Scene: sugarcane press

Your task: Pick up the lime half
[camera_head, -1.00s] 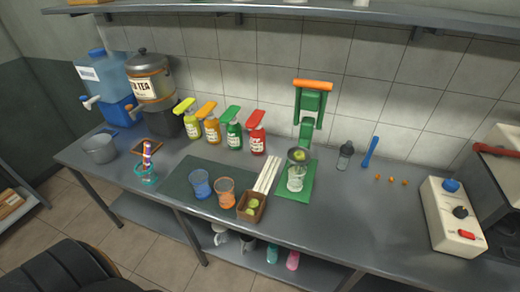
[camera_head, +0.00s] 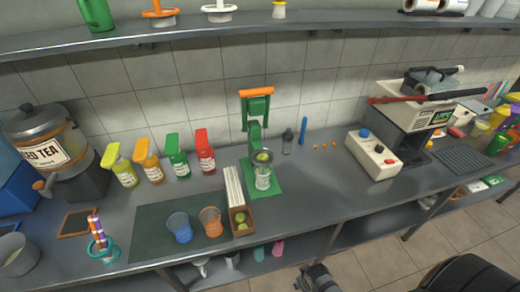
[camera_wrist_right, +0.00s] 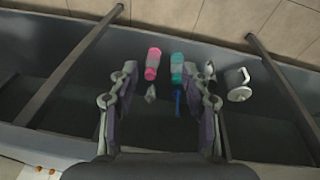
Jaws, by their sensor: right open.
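Green lime halves (camera_head: 241,219) lie in a small brown wooden box (camera_head: 243,232) near the front edge of the counter. Something green, perhaps lime, sits in the metal cup of the green press (camera_head: 255,135). A glass (camera_head: 263,178) stands below that cup on a green board. My right gripper (camera_head: 318,276) is at the bottom of the head view, in front of the counter and to the right of the box. In the right wrist view its fingers (camera_wrist_right: 160,82) are spread apart with nothing held between them. My left gripper is not in view.
A blue cup (camera_head: 179,228) and an orange cup (camera_head: 211,222) stand left of the box on a dark mat. White sticks (camera_head: 233,187) lie behind it. Pink (camera_wrist_right: 152,64) and teal (camera_wrist_right: 177,67) bottles are on the lower shelf.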

